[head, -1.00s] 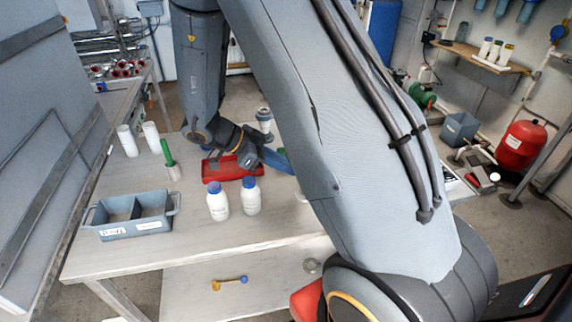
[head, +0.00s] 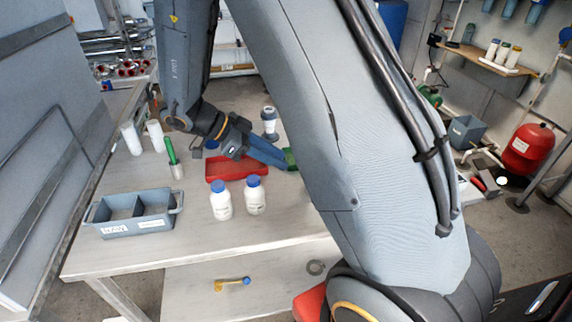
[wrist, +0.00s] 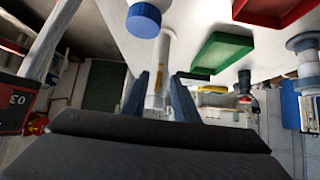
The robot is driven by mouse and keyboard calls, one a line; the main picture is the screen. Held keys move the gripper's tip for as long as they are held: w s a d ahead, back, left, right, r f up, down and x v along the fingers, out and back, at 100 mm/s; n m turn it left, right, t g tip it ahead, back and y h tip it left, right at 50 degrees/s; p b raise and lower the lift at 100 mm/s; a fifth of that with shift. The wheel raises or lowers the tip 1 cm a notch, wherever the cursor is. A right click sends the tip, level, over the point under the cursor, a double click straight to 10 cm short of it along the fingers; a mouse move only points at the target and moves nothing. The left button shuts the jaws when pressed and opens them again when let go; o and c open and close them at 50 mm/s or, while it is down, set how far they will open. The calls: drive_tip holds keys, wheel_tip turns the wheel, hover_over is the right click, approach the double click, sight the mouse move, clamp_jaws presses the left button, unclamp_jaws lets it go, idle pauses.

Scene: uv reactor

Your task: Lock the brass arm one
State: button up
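A small brass-coloured arm with a blue end (head: 232,284) lies on the lower shelf under the bench in the head view. It is the only brass arm I can make out, and no lock on it is discernible. My gripper (head: 270,153) is above the bench, beside a red tray and a green tray. In the wrist view my gripper (wrist: 160,82) has its two blue fingers apart. A pale cylinder with a yellowish band shows between them; I cannot tell its distance, and no grip on it is visible.
The bench (head: 200,238) holds two blue-capped white bottles (head: 237,200), a grey divided bin (head: 135,213), a red tray (head: 225,174) and a green tray (wrist: 220,52). A grey ring (head: 316,267) lies on the lower shelf. The bench front is clear.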

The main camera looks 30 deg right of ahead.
sight(300, 166)
drive_tip(key=shift+v, duration=1.15)
drive_tip(key=shift+c, duration=0.2)
drive_tip(key=shift+b, duration=0.3)
drive_tip(key=c, duration=0.4)
drive_tip(key=shift+w+a+m+b, duration=0.15)
drive_tip(key=shift+w+m+b, duration=0.05)
drive_tip(key=shift+m+b, duration=0.2)
clamp_jaws()
drive_tip(key=w+a+r+m+b, duration=0.25)
drive_tip(key=a+m+b, duration=0.35)
drive_tip(key=m+b, duration=0.95)
drive_tip(key=s+d+f+m+p, duration=0.1)
drive_tip(key=s+d+f+p, duration=0.2)
drive_tip(key=d+f, duration=0.3)
drive_tip(key=shift+s+d+f+m+y+p, duration=0.4)
drive_tip(key=shift+s+d, duration=0.35)
drive_tip(key=shift+d, duration=1.75)
